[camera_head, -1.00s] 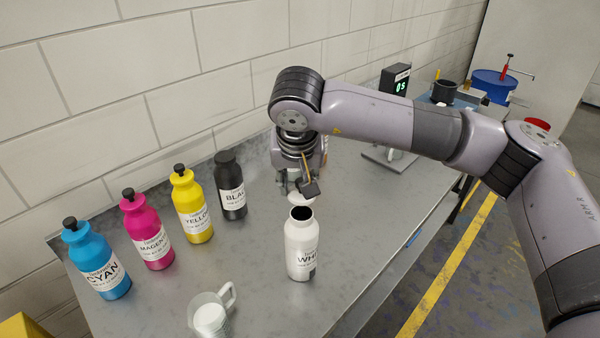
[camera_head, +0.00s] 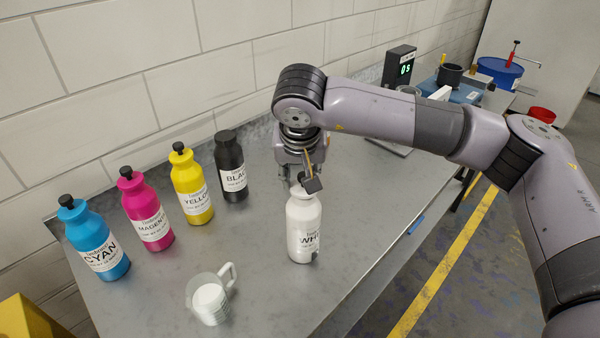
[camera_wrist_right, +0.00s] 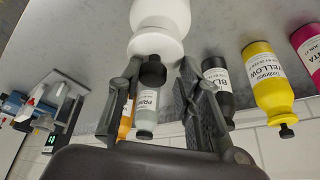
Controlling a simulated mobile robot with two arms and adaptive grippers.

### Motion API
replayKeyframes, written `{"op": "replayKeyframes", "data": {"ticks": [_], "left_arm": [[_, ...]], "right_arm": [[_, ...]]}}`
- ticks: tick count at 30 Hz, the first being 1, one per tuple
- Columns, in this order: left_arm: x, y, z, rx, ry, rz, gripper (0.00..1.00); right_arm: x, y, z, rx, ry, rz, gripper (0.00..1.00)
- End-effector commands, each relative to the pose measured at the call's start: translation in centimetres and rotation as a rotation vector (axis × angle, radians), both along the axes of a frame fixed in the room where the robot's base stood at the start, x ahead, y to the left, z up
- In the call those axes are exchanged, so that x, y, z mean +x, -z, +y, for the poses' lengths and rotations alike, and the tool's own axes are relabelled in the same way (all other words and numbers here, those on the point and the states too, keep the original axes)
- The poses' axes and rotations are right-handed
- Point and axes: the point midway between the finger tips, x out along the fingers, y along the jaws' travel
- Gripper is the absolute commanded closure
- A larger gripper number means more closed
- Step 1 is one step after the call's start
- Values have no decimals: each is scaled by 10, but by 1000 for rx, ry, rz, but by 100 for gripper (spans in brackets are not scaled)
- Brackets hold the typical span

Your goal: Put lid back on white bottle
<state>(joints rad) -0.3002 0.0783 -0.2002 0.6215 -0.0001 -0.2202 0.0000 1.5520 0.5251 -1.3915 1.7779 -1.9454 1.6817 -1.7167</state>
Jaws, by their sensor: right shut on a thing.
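The white bottle (camera_head: 302,228) stands upright on the metal table in the head view. My right gripper (camera_head: 308,180) is right over its top and covers its mouth. In the right wrist view the white bottle (camera_wrist_right: 160,22) shows at the top edge, with the black lid (camera_wrist_right: 153,73) at its neck end. The lid sits between the fingertips of my right gripper (camera_wrist_right: 158,80), which is shut on it. Whether the lid is seated in the mouth or just touching it cannot be told. My left gripper is not in view.
Cyan (camera_head: 95,242), magenta (camera_head: 146,212), yellow (camera_head: 191,188) and black (camera_head: 231,168) bottles stand in a row at left. A clear jug (camera_head: 210,300) with white contents stands in front. A device with a green display (camera_head: 400,68) is at the back right.

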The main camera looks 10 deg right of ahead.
Motion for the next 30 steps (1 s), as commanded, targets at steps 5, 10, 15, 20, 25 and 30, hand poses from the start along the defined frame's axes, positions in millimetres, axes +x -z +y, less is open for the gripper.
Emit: {"op": "replayKeyframes", "data": {"ticks": [5,10,15,20,25,30], "left_arm": [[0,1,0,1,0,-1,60],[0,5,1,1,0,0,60],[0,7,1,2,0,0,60],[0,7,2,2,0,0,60],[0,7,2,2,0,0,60],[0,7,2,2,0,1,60]], "right_arm": [[0,0,0,0,0,0,83],[0,1,0,1,0,0,83],[0,1,1,1,0,0,83],[0,0,0,1,0,0,83],[0,0,0,0,0,0,83],[0,0,0,0,0,0,83]]}}
